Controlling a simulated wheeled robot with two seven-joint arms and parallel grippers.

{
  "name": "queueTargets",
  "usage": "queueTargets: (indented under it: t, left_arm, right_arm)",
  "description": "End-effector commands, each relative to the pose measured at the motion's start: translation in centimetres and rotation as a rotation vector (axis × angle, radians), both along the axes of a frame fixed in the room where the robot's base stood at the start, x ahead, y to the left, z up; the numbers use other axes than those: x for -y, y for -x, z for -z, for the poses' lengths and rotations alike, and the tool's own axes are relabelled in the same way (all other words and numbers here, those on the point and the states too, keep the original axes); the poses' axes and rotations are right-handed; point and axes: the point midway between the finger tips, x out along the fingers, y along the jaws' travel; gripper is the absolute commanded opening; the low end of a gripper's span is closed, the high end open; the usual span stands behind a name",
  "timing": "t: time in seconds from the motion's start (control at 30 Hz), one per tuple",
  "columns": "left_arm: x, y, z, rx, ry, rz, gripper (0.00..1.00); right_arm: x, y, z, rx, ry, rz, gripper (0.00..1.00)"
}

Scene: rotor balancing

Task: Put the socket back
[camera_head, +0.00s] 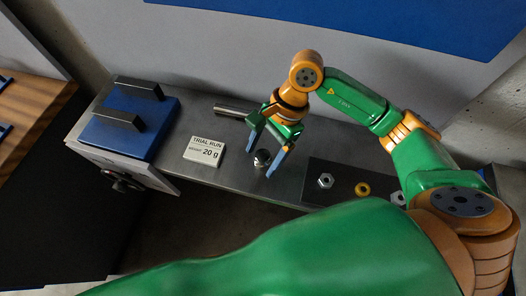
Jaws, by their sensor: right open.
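A small dark metal piece that looks like the socket (262,157) stands on the grey bench between the fingers of my right gripper (261,161). The gripper is open, its blue-tipped fingers on either side of the piece. I cannot tell whether either finger touches it. A silver metal rod (231,110) lies on the bench just behind and left of the gripper; its right end is close to the gripper. My left gripper is not in view.
A dark tray (343,197) with silver and yellow nuts (362,189) lies to the right. A white card reading "TRIAL RUN 20 g" (205,152) lies left of the gripper. A blue block with dark handles (150,128) and a vise-like knob (125,184) are at the left end.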

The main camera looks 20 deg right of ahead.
Motion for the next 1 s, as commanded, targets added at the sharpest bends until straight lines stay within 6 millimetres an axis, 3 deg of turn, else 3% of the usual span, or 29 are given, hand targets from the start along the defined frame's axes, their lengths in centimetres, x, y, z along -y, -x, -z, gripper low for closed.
queueTargets:
  t: [0.13, 0.3, 0.47, 1.0]
  left_arm:
    - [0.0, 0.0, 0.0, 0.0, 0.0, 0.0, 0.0]
    - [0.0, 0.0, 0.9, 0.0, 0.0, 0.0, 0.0]
    - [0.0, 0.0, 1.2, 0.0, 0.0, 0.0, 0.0]
    - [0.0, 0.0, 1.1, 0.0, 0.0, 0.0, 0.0]
  right_arm:
    - [0.4, -0.3, -1.1, 0.004, 0.0, 0.001, 0.8]
    - [1.9, -0.8, -4.6, 0.007, 0.001, 0.002, 0.8]
    - [2.8, -1.0, -6.8, 0.002, 0.0, 0.001, 0.8]
    - [2.9, -0.9, -7.2, 0.0, 0.0, 0.0, 0.8]
